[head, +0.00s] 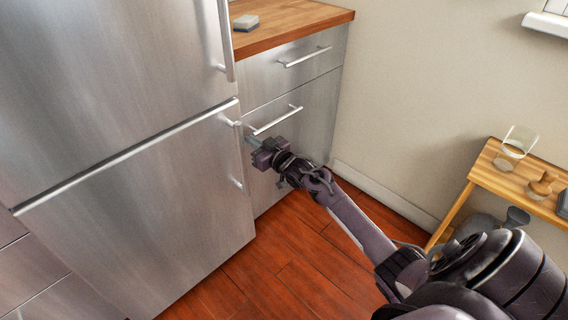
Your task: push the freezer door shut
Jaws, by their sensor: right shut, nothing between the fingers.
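The freezer door (150,220) is the lower steel front of the tall fridge at the left. A pale strip runs along its top edge. It looks closed or nearly closed; I cannot tell if a small gap is left. Its upright bar handle (238,182) is near its right edge. My right gripper (249,142) is shut and empty, with its fingertips close to the right edge of the door, just right of the handle. I cannot tell whether they touch it. My left gripper is out of view.
The upper fridge door (110,80) is above. A small wooden table (495,178) with a glass (516,145) is at right. Red floor (285,255) is clear.

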